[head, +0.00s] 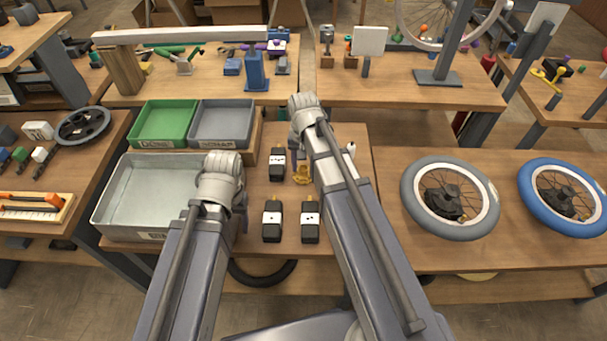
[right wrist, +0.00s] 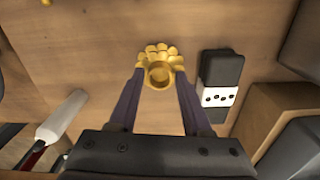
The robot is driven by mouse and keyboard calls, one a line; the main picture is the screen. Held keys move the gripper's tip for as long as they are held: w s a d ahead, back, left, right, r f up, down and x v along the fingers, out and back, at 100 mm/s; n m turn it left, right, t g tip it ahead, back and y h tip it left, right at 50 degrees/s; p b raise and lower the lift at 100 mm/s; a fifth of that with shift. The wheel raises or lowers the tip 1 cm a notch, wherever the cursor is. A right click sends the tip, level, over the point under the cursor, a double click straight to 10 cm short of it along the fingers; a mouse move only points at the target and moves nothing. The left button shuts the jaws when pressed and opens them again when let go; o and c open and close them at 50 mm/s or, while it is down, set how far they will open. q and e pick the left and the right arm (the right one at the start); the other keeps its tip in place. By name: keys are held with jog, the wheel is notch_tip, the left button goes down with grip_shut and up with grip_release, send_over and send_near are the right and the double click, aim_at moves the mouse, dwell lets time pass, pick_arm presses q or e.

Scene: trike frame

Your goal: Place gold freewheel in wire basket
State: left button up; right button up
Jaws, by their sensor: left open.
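The gold freewheel (right wrist: 160,73) is a toothed ring with a round hub, over the wooden table. In the right wrist view it lies between the two fingertips of my right gripper (right wrist: 160,82), which are close to its sides; whether they press on it is unclear. In the head view the freewheel (head: 302,174) shows just below my right wrist. My left gripper (head: 240,197) is mostly hidden behind its own wrist, beside the metal tray's right side; it is open. I cannot make out a wire basket in either view.
A metal tray (head: 112,201), a green bin (head: 139,142) and a grey bin (head: 196,141) sit at left. Wheels (head: 409,190) lie at right.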

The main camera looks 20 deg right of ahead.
aim_at(304, 171)
grip_shut()
pick_arm(q)
jog(key=shift+r, duration=0.1)
pick_arm(e)
jog(key=shift+r, duration=0.1)
dwell(0.5)
pick_arm(q)
notch_tip(304, 171, up, 10)
jog(key=p, duration=1)
pick_arm(e)
notch_tip(304, 171, up, 10)
